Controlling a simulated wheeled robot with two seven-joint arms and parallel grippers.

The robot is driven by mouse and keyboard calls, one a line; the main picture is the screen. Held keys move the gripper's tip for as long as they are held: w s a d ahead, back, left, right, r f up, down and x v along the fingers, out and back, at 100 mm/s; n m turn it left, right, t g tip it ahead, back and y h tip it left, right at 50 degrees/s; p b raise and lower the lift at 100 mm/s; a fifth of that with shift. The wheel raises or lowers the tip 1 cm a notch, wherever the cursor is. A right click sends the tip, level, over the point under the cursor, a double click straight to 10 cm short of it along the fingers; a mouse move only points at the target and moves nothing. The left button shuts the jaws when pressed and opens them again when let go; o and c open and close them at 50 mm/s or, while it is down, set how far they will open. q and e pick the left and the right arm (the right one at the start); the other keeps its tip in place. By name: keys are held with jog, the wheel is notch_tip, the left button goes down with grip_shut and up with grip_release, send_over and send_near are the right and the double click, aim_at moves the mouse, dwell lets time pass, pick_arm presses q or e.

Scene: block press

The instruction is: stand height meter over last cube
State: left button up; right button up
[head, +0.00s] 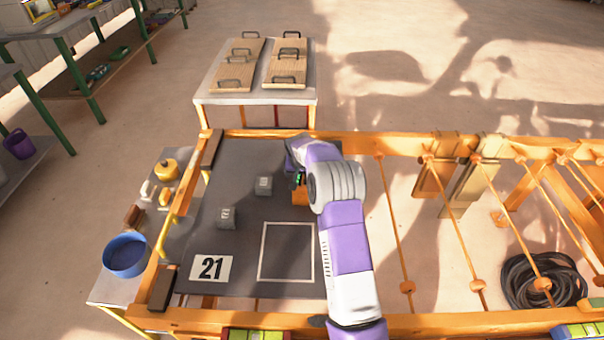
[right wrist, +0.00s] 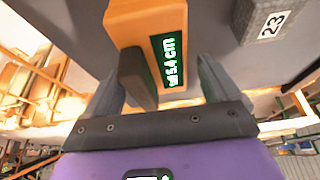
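The orange height meter (head: 301,197) is at the right part of the dark mat (head: 245,245), partly hidden by my right arm. In the right wrist view the meter (right wrist: 135,22) shows a green-lit display reading 5.4 cm. My right gripper (head: 298,181) has its fingers on either side of the display and appears shut on the meter. What lies under the meter is hidden. A grey cube (head: 264,186) and a second grey cube (head: 227,217) stand on the mat left of it. A grey cube labelled 23 (right wrist: 270,22) shows in the right wrist view. My left gripper is not in view.
A blue bowl (head: 126,262) stands on the left side shelf. Wooden boards with handles (head: 238,66) lie on a table behind. Orange rails surround the mat.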

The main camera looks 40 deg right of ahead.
jog(key=shift+r, duration=0.2)
jog(key=p+v, duration=0.3)
jog(key=v, duration=0.9)
